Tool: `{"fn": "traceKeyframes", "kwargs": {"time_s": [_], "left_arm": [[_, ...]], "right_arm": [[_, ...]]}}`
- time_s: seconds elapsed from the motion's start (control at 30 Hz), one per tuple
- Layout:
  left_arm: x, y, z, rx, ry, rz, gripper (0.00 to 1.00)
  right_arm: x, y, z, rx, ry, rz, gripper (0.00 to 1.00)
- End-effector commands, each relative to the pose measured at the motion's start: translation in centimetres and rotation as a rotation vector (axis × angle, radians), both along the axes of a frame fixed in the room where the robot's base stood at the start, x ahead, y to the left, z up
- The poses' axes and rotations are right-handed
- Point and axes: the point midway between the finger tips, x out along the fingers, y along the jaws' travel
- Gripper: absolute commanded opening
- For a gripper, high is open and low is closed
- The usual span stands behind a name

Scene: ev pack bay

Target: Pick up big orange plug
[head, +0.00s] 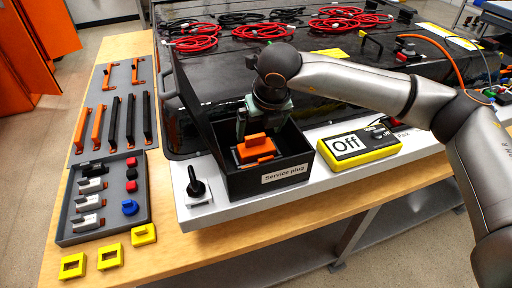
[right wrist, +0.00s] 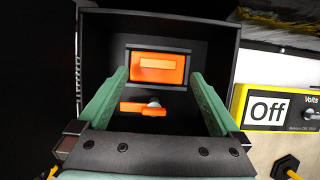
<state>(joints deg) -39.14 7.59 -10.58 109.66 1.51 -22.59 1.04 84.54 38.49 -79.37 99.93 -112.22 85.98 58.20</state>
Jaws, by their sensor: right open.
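The big orange plug (head: 256,150) sits in the black open-lidded box labelled "Service plug" (head: 234,184). In the right wrist view the plug (right wrist: 158,67) is an orange block in a dark frame, with an orange lever (right wrist: 145,108) and a grey round part just below it in the picture. My right gripper (head: 264,116) is over the box, pointing down at the plug. Its green fingers (right wrist: 158,88) are open and spread either side of the plug in the wrist view, with nothing between them gripped. My left gripper is not in view.
A yellow meter reading "Off" (head: 360,146) stands right of the box. A black rotary switch (head: 195,184) is at its left. The box lid (head: 194,100) stands upright. Red and black cables lie on the black pack behind. A tool tray (head: 72,226) lies left.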

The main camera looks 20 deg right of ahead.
Motion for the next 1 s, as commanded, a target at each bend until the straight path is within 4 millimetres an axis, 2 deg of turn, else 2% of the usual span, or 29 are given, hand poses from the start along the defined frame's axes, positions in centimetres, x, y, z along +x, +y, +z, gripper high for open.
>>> {"fn": "traceKeyframes", "kwargs": {"time_s": [0.03, 0.2, 0.5, 1.0], "left_arm": [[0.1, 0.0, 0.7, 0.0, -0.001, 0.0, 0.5], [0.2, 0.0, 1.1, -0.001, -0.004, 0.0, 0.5], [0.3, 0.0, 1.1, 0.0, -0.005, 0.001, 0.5], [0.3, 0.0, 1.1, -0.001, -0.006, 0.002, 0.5]], "right_arm": [[0.1, 0.2, -0.7, -0.001, 0.006, 0.0, 1.0], [1.0, 0.4, -2.8, 0.0, 0.004, -0.002, 1.0], [1.2, 0.4, -3.3, 0.001, 0.001, -0.001, 1.0], [1.2, 0.3, -3.3, 0.0, 0.001, -0.001, 0.44]]}}
